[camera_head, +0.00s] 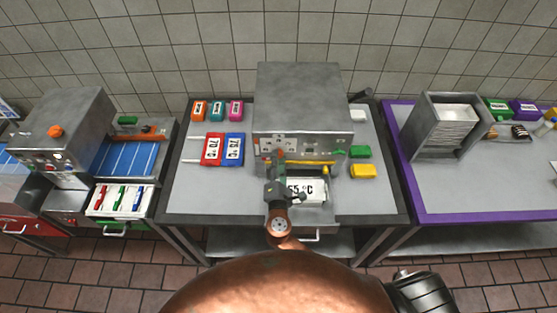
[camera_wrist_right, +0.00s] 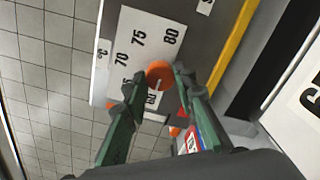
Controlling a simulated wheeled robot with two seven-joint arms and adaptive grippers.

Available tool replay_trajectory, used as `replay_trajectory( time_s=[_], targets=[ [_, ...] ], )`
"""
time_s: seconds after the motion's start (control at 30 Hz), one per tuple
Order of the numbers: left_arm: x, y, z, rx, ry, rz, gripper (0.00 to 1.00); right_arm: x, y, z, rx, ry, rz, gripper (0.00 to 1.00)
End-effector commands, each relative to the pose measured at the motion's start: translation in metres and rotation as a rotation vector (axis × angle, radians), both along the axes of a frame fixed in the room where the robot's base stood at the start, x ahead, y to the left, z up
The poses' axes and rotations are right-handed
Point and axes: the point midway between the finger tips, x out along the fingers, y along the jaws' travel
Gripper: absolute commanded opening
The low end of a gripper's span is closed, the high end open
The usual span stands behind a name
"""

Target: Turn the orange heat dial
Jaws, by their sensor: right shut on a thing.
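The orange heat dial (camera_wrist_right: 159,74) sits on a white scale plate (camera_wrist_right: 140,45) on the steel machine's front. The plate's visible numbers include 70, 75 and 80. A pale line shows on the dial's lower part. My right gripper (camera_wrist_right: 158,78) has its two green fingers on either side of the dial and is shut on it. In the head view my right gripper (camera_head: 277,160) reaches the front of the steel machine (camera_head: 300,95) and largely hides the dial. A white card (camera_head: 313,190) ending in "5 °C" lies below, its left part covered by the gripper. My left gripper is not in view.
Red and blue cards (camera_head: 222,149) and several small coloured packs lie left of the machine. Green and yellow blocks (camera_head: 362,171) lie right of it. A yellow strip (camera_wrist_right: 232,45) runs along the machine's edge. A purple-edged table (camera_head: 408,190) stands to the right.

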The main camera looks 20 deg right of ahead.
Motion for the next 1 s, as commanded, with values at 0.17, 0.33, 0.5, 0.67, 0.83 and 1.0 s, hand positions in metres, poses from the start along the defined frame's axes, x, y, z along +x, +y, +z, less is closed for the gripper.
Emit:
replay_trajectory(
  time_s=[0.17, 0.33, 0.5, 0.67, 0.83, 1.0],
  targets=[
    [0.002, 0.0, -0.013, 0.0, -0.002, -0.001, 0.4, 0.0, 0.0, -0.003, 0.076, -0.022, -0.001, 0.01],
    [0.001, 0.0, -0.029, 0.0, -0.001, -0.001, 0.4, 0.0, -0.001, -0.004, 0.197, -0.057, -0.002, 0.01],
    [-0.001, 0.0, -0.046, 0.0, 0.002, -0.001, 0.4, 0.0, 0.0, -0.005, 0.338, -0.097, -0.002, 0.01],
    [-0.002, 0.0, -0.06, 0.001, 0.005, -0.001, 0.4, 0.0, 0.0, -0.005, 0.465, -0.133, -0.002, 0.01],
    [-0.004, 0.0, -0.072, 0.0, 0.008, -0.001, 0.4, 0.0, -0.001, -0.004, 0.579, -0.166, -0.003, 0.01],
    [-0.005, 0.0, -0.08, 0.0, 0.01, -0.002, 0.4, 0.0, 0.0, -0.003, 0.661, -0.19, -0.002, 0.01]
  ],
)
